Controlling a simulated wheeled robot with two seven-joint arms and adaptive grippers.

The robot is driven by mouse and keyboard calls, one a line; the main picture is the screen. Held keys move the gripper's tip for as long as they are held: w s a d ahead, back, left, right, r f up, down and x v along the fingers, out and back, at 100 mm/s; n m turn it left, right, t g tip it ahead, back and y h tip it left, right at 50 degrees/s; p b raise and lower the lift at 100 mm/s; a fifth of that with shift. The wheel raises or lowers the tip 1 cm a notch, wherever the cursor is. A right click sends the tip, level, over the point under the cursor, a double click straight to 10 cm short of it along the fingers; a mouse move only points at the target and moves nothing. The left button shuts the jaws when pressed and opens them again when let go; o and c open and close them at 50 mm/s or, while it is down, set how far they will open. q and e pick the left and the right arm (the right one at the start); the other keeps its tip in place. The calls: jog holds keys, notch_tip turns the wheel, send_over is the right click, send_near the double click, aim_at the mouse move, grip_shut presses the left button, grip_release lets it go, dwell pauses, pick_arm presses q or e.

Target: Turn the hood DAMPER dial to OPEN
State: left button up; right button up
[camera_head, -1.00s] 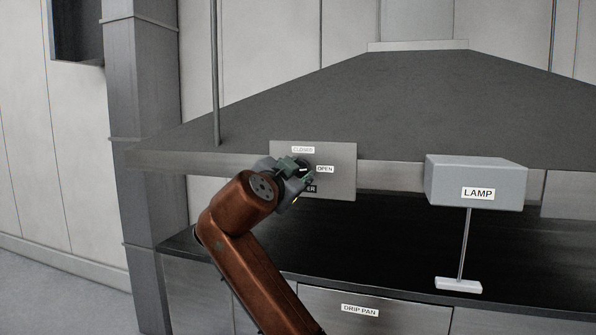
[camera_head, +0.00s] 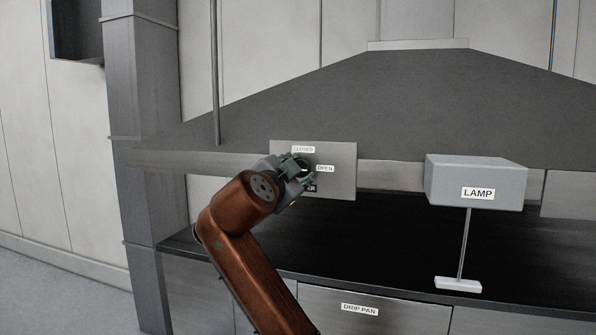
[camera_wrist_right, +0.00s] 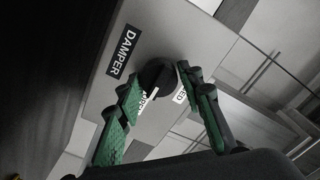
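The black damper dial (camera_wrist_right: 157,75) sits on a grey plate (camera_head: 341,185) on the hood's front edge. In the head view my right gripper (camera_head: 301,169) is at the plate and mostly hides the dial. In the right wrist view the green-padded fingers (camera_wrist_right: 158,79) stand apart, one on each side of the dial. Whether they touch it is unclear. The DAMPER label (camera_wrist_right: 124,51) is clear; the OPEN label (camera_head: 325,168) and CLOSED label (camera_head: 303,149) show in the head view. My left gripper is out of view.
The grey hood (camera_head: 390,105) spans the scene above a dark worktop (camera_head: 370,240). A LAMP box (camera_head: 476,183) with a hanging rod and white bar (camera_head: 458,285) is right of the plate. A DRIP PAN drawer (camera_head: 385,312) is below. A thin vertical pole (camera_head: 215,80) stands at left.

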jog(key=o, duration=0.3)
jog(key=v, duration=1.2)
